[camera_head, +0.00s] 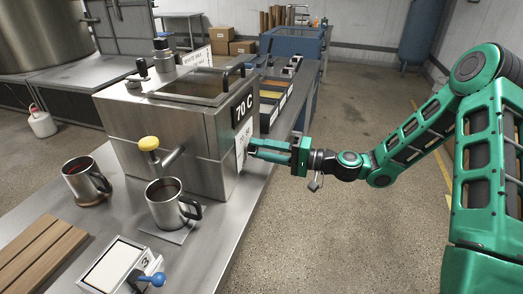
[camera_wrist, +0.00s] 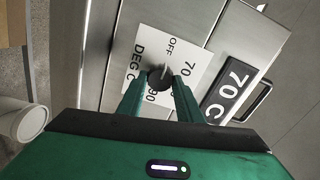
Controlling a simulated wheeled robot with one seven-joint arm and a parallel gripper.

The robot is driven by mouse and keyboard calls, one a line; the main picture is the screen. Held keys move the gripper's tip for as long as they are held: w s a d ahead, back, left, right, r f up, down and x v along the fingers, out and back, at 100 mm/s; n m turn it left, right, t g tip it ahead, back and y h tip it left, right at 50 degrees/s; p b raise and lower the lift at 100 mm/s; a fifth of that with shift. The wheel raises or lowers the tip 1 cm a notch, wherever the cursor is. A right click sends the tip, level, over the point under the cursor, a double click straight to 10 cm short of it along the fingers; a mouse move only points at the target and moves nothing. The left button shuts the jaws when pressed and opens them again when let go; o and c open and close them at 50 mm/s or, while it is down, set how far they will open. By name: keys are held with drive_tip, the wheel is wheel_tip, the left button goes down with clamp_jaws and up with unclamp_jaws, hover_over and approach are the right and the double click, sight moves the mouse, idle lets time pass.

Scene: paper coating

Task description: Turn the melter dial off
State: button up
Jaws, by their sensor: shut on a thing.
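The melter (camera_head: 165,125) is a steel box with a lidded top, standing on the steel bench. A black label reading 70 C (camera_head: 243,108) is on its right side, and it also shows in the wrist view (camera_wrist: 232,88). The melter dial (camera_wrist: 160,78) is a small dark round knob on a white plate (camera_wrist: 143,52) marked OFF, 70, 90 and DEG C. My gripper (camera_wrist: 157,92) is shut on the dial, one finger on each side. A pale line on the knob seems to point toward OFF, but I cannot tell exactly. In the head view, my gripper (camera_head: 250,150) hides the dial.
A yellow-knobbed tap (camera_head: 149,144) projects from the melter's front. Two steel mugs, one at left (camera_head: 86,181) and one under the tap (camera_head: 172,204), stand on the bench. Floor right of the bench is clear.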

drive_tip(key=shift+f, duration=0.3)
drive_tip(key=o, duration=0.8)
drive_tip(key=shift+s, duration=0.1)
drive_tip(key=shift+o, duration=1.2)
drive_tip(key=shift+r, duration=0.1)
drive_tip(key=v, duration=1)
drive_tip(key=shift+d, duration=0.4)
